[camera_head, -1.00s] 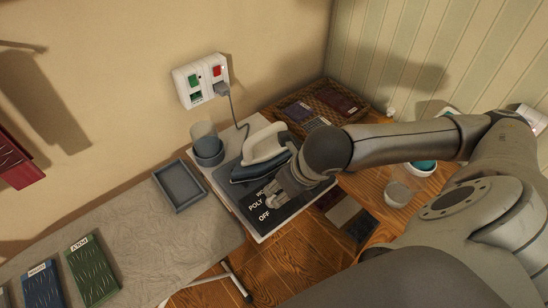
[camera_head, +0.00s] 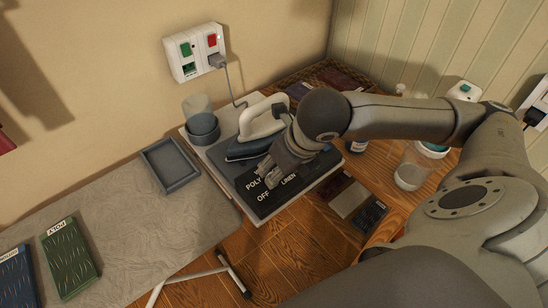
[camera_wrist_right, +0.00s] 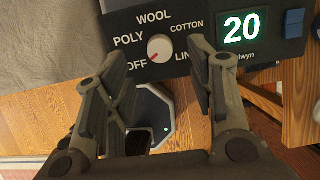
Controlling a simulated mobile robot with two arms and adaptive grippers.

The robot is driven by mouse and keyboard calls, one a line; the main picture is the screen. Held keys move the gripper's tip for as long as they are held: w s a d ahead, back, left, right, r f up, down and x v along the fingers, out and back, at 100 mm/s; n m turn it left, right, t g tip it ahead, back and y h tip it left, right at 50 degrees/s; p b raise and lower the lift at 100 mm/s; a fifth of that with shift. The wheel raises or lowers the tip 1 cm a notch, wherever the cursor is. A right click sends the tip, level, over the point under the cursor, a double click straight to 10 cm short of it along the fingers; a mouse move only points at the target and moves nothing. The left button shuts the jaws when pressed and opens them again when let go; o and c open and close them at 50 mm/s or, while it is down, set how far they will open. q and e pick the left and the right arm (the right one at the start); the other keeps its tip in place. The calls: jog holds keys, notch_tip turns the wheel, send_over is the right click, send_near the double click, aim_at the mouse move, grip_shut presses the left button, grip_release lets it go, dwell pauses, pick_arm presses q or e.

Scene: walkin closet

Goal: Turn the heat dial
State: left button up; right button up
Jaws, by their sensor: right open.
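The heat dial (camera_wrist_right: 160,47) is a round pale knob with a red mark pointing down-left towards OFF. It sits on a dark control panel (camera_wrist_right: 185,18) lettered OFF, POLY, WOOL, COTTON and LIN, with a green display (camera_wrist_right: 242,27) reading 20. In the head view the panel (camera_head: 281,204) is the front of the iron station, and my gripper hides the dial. My right gripper (camera_head: 268,180) is over the panel; in the wrist view its open fingers (camera_wrist_right: 163,72) stand either side below the dial, with nothing between them. My left gripper is not in view.
An iron (camera_head: 262,125) rests on the station, beside a dark cup (camera_head: 203,128). A grey tray (camera_head: 170,165) lies to the left. A wall socket (camera_head: 195,52) holds the plug. A glass jar (camera_head: 410,172) and flat swatches (camera_head: 350,200) lie right on the wooden table.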

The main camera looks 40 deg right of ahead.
jog(key=shift+f+b, duration=0.5)
jog(key=shift+b, duration=0.4)
jog(key=shift+b+x, duration=0.4)
jog(key=shift+x, duration=2.15)
jog(key=shift+c, duration=0.2)
jog(key=shift+r, duration=0.1)
jog(key=c, duration=1)
jog(key=shift+o, duration=0.2)
